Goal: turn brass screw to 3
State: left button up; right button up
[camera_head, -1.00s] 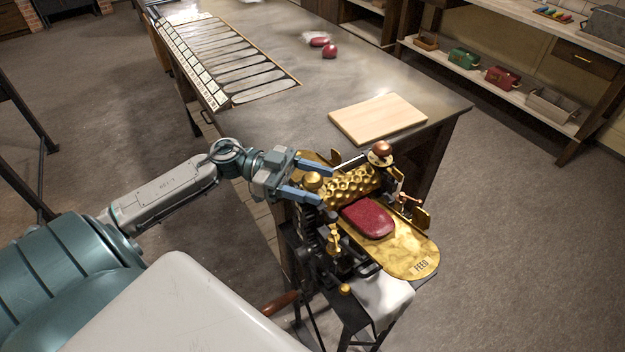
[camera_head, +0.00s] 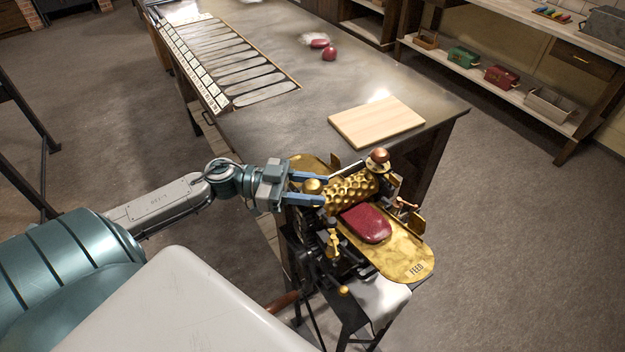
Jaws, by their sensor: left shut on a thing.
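The brass drop roller machine stands at the near end of the long table. Its dimpled brass roller (camera_head: 351,190) lies across a brass feed plate (camera_head: 408,262) marked FEED. A dark red slab (camera_head: 366,224) lies on the plate against the roller. The round brass screw head (camera_head: 313,187) is at the roller's left end. My left gripper (camera_head: 315,189) has its blue fingers shut on either side of this screw head. Any number marks by the screw are too small to read. My right gripper is not in view.
A wooden board (camera_head: 377,122) lies on the table (camera_head: 290,60) behind the machine. Red lumps (camera_head: 329,54) lie farther back, and a slotted rack (camera_head: 235,65) is at the left. A shelf (camera_head: 520,95) with small boxes stands at the right. The floor on the right is clear.

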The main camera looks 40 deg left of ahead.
pick_arm(q)
jog(key=n+t+y+p, duration=0.2)
jog(key=t, duration=0.1)
jog(key=shift+r+n+t, duration=0.1)
jog(key=shift+n+t, duration=0.2)
jog(key=shift+n+t+y+p, duration=0.6)
jog(key=shift+t+y+p, duration=0.1)
jog(key=o, duration=0.9)
jog(key=shift+s+a, duration=0.1)
